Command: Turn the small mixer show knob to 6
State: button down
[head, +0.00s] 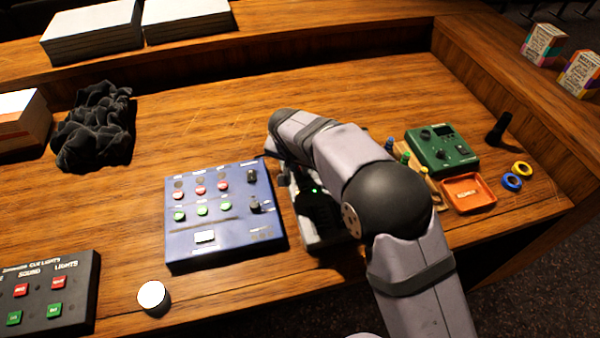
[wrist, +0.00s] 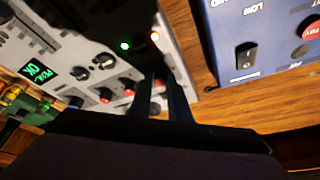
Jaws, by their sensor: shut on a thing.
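The small mixer is a pale grey panel; in the head view its edge (head: 318,246) shows under my arm, which hides most of it. In the wrist view the mixer (wrist: 60,50) fills the upper left, with black knobs, red-capped knobs, a lit green display (wrist: 38,71) and a green light (wrist: 124,45). My gripper (wrist: 160,88) has its two dark fingers down at the mixer's right side, close together around a small knob (wrist: 156,106). The fingers hide most of this knob. Its pointer and scale cannot be read.
A blue control box (head: 220,230) with buttons stands just left of the mixer. A green device (head: 440,150) and an orange tray (head: 468,193) lie to the right. A black cue-light box (head: 45,295) and a white-topped round item (head: 152,296) are at front left.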

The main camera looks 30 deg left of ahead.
jog(key=m, duration=0.1)
jog(key=m+h, duration=0.1)
jog(key=m, duration=0.2)
jog(key=shift+a+m+h+b, duration=0.3)
jog(key=shift+b, duration=0.05)
jog(key=m+h+p, duration=0.1)
jog(key=m, duration=0.1)
jog(key=shift+r+m+p, duration=0.15)
jog(key=shift+m+p, duration=0.15)
jog(key=shift+p, duration=0.05)
jog(key=shift+a+m+h+p, duration=0.15)
jog(key=shift+m+h+p, duration=0.25)
jog(key=shift+m+p, duration=0.65)
jog(key=shift+m+g, duration=0.25)
jog(key=shift+g, duration=0.05)
jog(key=c, duration=1.9)
grip_release()
jog(key=shift+c, duration=0.2)
